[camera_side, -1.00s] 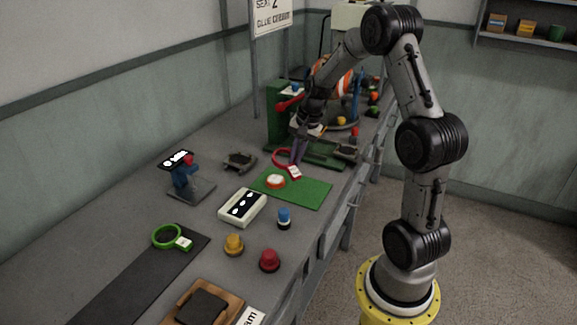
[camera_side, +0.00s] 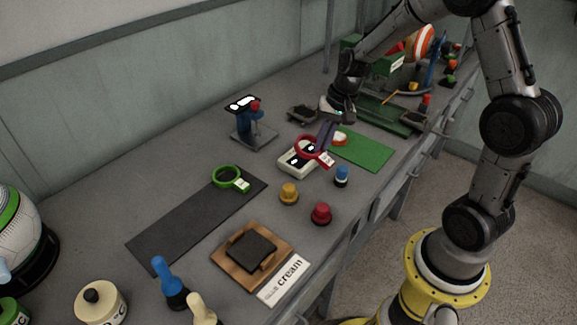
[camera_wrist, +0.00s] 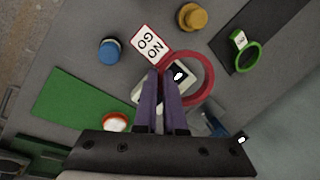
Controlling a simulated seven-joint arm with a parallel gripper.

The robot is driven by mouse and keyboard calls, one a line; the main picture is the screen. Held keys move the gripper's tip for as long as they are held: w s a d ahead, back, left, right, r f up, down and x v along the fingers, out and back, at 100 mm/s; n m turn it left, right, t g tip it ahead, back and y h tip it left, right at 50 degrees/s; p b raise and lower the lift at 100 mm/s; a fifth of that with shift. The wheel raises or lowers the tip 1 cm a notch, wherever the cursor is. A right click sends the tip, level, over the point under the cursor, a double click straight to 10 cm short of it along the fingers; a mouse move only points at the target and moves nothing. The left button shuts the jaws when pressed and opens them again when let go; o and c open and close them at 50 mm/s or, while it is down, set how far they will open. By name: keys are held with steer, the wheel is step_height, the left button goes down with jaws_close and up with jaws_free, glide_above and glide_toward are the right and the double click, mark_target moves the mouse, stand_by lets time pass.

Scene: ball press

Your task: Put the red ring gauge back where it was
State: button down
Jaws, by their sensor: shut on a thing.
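My gripper (camera_side: 322,147) is shut on the red ring gauge (camera_side: 298,149), whose white tag (camera_wrist: 151,44) reads "NO GO" in the wrist view. The ring (camera_wrist: 211,82) hangs in the air over the white box with dark panel (camera_side: 287,163), and the fingers (camera_wrist: 163,80) hide part of that box. A green ring gauge (camera_side: 216,172) with a white tag lies at the far end of the dark mat (camera_side: 170,225). It also shows at the upper right of the wrist view (camera_wrist: 257,49). The mat is bare in front of it.
The green mat (camera_side: 368,153) carries a red-rimmed white disc (camera_side: 340,141). A blue stand (camera_side: 252,128) rises behind the box. Blue (camera_side: 341,177), yellow (camera_side: 288,194) and red (camera_side: 321,214) knobs stand nearby. A wooden tray (camera_side: 222,258) and cream label lie at the front.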

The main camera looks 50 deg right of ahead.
steer(key=w+a+f+n+g+y, duration=0.1)
steer(key=w+a+f+n+g, duration=0.1)
steer(key=w+a+n, duration=0.3)
steer(key=a+n, duration=0.4)
steer(key=n, duration=0.1)
steer(key=shift+w, duration=0.4)
